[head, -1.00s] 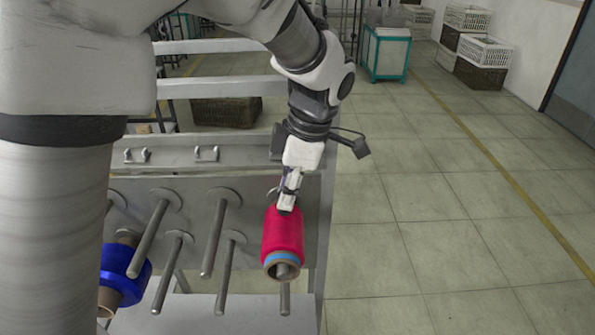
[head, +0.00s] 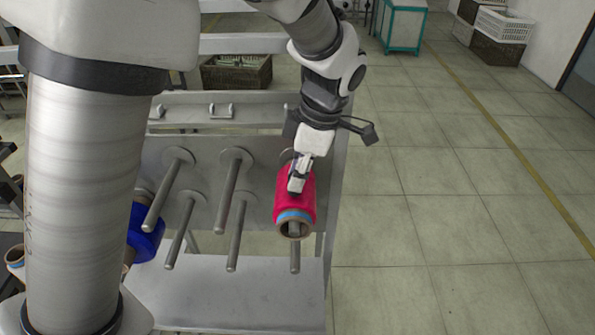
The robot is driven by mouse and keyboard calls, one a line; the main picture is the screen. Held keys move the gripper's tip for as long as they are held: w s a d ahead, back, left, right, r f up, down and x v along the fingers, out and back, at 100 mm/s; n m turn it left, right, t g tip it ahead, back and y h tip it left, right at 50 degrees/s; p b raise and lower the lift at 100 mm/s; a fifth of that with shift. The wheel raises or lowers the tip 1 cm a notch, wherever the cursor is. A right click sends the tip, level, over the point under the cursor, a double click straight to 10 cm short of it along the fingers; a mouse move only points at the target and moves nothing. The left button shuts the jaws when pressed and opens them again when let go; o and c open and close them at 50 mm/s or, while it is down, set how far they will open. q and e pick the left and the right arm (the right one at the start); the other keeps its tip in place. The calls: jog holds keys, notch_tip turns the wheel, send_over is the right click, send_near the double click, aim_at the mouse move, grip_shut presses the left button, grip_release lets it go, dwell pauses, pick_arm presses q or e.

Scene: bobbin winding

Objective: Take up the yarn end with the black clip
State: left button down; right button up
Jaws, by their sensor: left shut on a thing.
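A bobbin of red yarn (head: 307,211) with a light blue band and a brown tube end sits on a peg at the right end of the grey rack. My left gripper (head: 297,187) comes down from above over the bobbin's upper side. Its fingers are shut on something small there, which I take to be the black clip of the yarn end. The clip is mostly hidden by the fingers, and no loose thread can be made out. My right gripper is out of view.
The grey rack (head: 235,295) carries several bare pegs (head: 228,190) left of the red bobbin. A blue bobbin (head: 146,240) is at the left, partly hidden by my arm. A wicker basket (head: 236,72) stands behind. The tiled floor (head: 440,240) at right is clear.

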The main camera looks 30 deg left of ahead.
pick_arm(q)
jog(key=shift+w+f, duration=0.15)
jog(key=shift+w, duration=0.05)
jog(key=shift+s, duration=0.35)
jog(key=shift+f, duration=0.1)
jog(key=shift+w+f, duration=0.15)
jog(key=shift+w, duration=0.05)
jog(key=shift+s, duration=0.1)
